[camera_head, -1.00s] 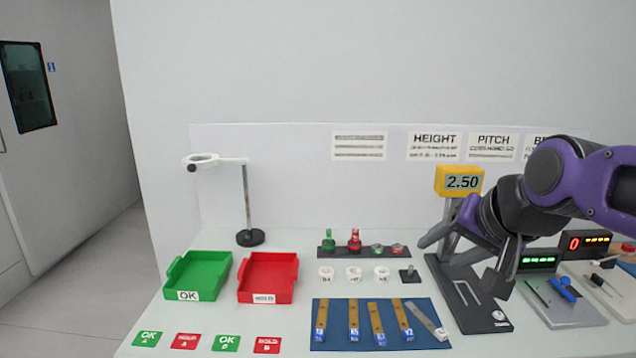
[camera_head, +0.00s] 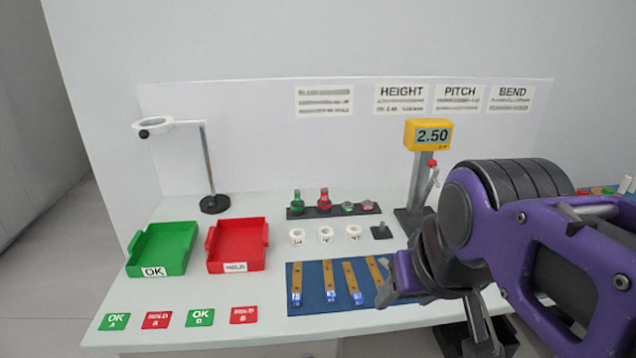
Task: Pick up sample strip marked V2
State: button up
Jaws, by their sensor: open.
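Several brown strips with blue lower ends lie side by side on a blue mat (camera_head: 310,304). The rightmost strip (camera_head: 374,268) read V2 in the earlier frame. Now only its upper part shows, and its marked end is hidden behind my gripper. My gripper (camera_head: 392,290) is open, over or in front of the right part of the mat. Its fingers are partly hidden by my purple and black wrist. I cannot tell how high it is above the strip or whether it touches it. The other strips, such as the leftmost (camera_head: 297,277), are in plain view.
A green tray (camera_head: 154,271) marked OK and a red tray (camera_head: 237,267) stand at left. Several white rings (camera_head: 326,234) and a dark rack (camera_head: 333,211) sit behind the mat. The yellow height gauge (camera_head: 428,134) stands behind my arm. The table's front edge is close below the mat.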

aim_at(376, 276)
jog(key=z, duration=0.2)
jog(key=k+l+u, duration=0.15)
jog(key=l+u, duration=0.1)
jog(key=l, duration=0.2)
jog(key=i+u, duration=0.3)
jog(key=i+l+u, duration=0.1)
jog(key=u, duration=0.2)
jog(key=k+j+u, duration=0.25)
jog(key=k, duration=0.2)
jog(key=k+j+u, duration=0.3)
jog(key=k, duration=0.15)
jog(key=i+l+z, duration=0.6)
jog(key=i, duration=0.4)
jog(key=k+j, duration=0.05)
jog(key=j, duration=0.05)
